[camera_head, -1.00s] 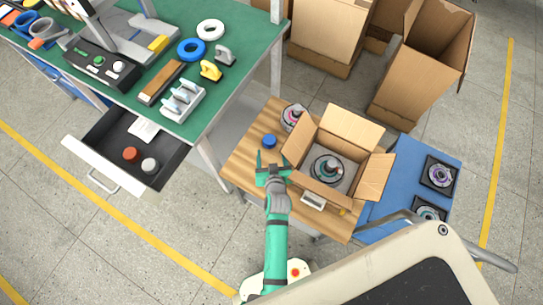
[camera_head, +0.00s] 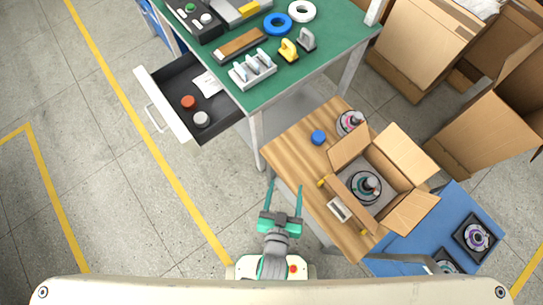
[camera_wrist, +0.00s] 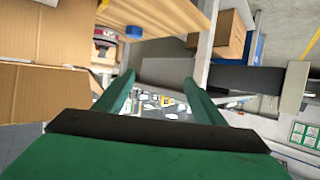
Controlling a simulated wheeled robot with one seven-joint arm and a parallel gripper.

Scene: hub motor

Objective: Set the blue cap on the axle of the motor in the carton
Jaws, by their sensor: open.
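The blue cap (camera_head: 318,137) sits on the wooden table top, to the left of the open carton (camera_head: 412,214). It also shows near the top of the wrist view (camera_wrist: 133,32). The motor (camera_head: 366,187) stands inside the carton, its axle pointing up. My gripper (camera_head: 285,187) is open and empty, with two green fingers apart. In the head view it is at the near left side of the wooden table, away from the cap. In the wrist view the fingers (camera_wrist: 150,88) have nothing between them.
A second motor (camera_head: 351,122) stands on the wooden table (camera_head: 290,140) behind the carton. A blue cart (camera_head: 405,255) with more motors is at right. The green workbench (camera_head: 262,95) has an open drawer (camera_head: 165,105) holding red and grey caps. Open floor lies at left.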

